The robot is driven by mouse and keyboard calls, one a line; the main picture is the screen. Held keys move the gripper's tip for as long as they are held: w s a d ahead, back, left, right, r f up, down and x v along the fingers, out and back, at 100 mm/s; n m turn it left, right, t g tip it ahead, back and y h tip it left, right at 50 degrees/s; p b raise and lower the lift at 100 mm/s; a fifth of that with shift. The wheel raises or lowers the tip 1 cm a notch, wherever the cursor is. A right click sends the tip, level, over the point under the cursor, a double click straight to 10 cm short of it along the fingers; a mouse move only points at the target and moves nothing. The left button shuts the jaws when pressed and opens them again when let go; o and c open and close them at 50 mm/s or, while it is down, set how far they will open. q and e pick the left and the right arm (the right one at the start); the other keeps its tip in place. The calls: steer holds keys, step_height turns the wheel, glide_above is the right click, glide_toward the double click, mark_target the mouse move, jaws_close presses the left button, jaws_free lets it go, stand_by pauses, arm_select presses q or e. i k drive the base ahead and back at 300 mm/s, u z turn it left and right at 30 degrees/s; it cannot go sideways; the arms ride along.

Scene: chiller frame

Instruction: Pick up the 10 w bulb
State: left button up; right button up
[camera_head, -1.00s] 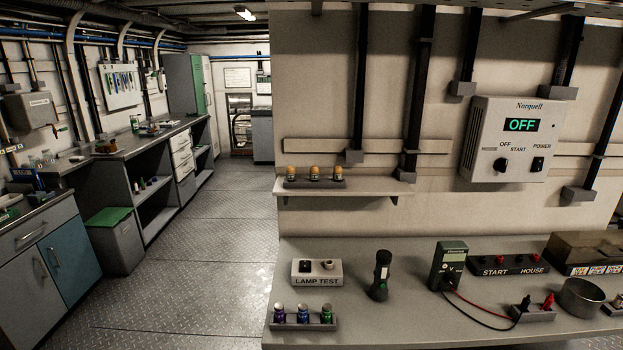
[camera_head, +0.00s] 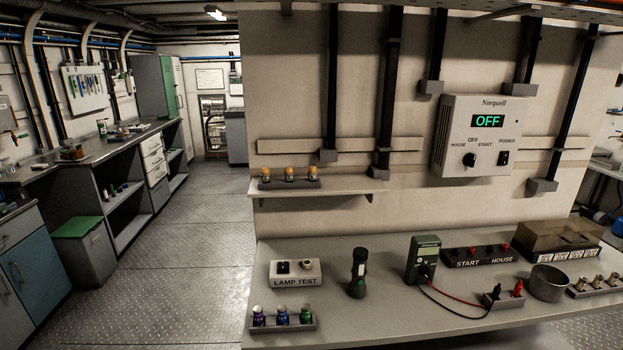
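I cannot read a wattage on any bulb, so I cannot tell which is the 10 w one. Three amber-topped bulbs (camera_head: 290,174) stand in a dark holder on the wall shelf. Three bulbs with purple, blue and green bodies stand in a grey holder at the bench's front left: the purple one (camera_head: 258,317), the blue one (camera_head: 282,316) and the green one (camera_head: 306,313). Several small brass-coloured pieces (camera_head: 597,281), perhaps bulbs, stand in a rack at the bench's right end. Neither of my grippers shows.
The bench (camera_head: 390,310) carries a lamp test box (camera_head: 296,281), a black flashlight (camera_head: 358,273), a green multimeter (camera_head: 423,259) with leads, a START/HOUSE block (camera_head: 483,257), a metal cup (camera_head: 548,283) and a lidded box (camera_head: 556,240). The wall unit (camera_head: 484,136) reads OFF. Open floor (camera_head: 185,260) lies left.

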mark_target(289, 173)
steer(key=z, duration=0.15)
steer(key=k, duration=0.45)
steer(key=z, duration=0.6)
steer(key=k, duration=0.85)
steer(key=z, duration=1)
steer(key=i, duration=1)
steer(key=z, duration=0.3)
steer(key=i, duration=0.95)
steer(key=u, duration=1.1)
steer(key=i, duration=0.9)
steer(key=u, duration=0.9)
